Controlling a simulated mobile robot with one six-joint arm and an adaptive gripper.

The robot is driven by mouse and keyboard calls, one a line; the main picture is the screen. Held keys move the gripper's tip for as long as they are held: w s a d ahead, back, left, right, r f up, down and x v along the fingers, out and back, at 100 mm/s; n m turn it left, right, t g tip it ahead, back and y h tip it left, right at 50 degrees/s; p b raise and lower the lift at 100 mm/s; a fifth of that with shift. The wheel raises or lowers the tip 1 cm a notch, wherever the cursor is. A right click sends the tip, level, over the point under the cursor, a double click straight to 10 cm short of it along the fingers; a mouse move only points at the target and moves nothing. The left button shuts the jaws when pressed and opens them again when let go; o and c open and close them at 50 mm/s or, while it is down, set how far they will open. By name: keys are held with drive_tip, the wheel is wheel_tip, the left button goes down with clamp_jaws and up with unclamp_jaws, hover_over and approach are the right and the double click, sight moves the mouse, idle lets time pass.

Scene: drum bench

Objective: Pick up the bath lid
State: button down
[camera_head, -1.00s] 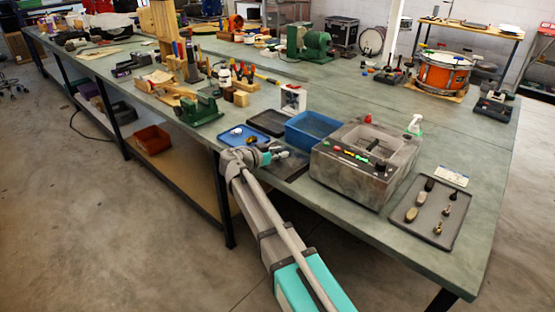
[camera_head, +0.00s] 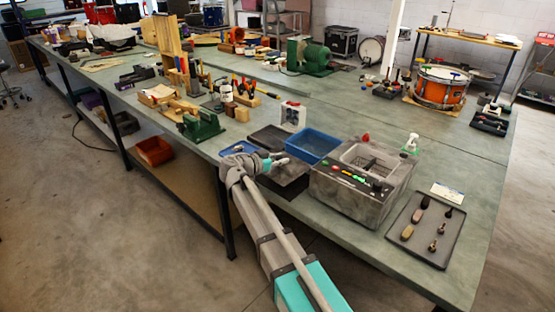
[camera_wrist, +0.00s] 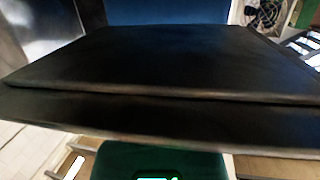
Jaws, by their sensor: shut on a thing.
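The bath lid (camera_head: 288,181) is a flat dark grey plate at the near edge of the bench, left of the bath (camera_head: 345,200). My gripper (camera_head: 279,161) is at the lid and shut on it. In the wrist view the lid (camera_wrist: 160,65) is a broad dark slab with a stepped edge, filling most of the picture. The contact between fingers and lid is hidden there. The bath is a grey box with buttons along its front; its top is open, showing a mesh basket inside.
A white-framed fan (camera_head: 293,116) stands behind. A grey tray of small parts (camera_head: 426,228) lies right of the bath.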

sight(280, 158)
drive_tip(key=shift+r+p, duration=2.15)
drive_tip(key=shift+r, duration=0.45)
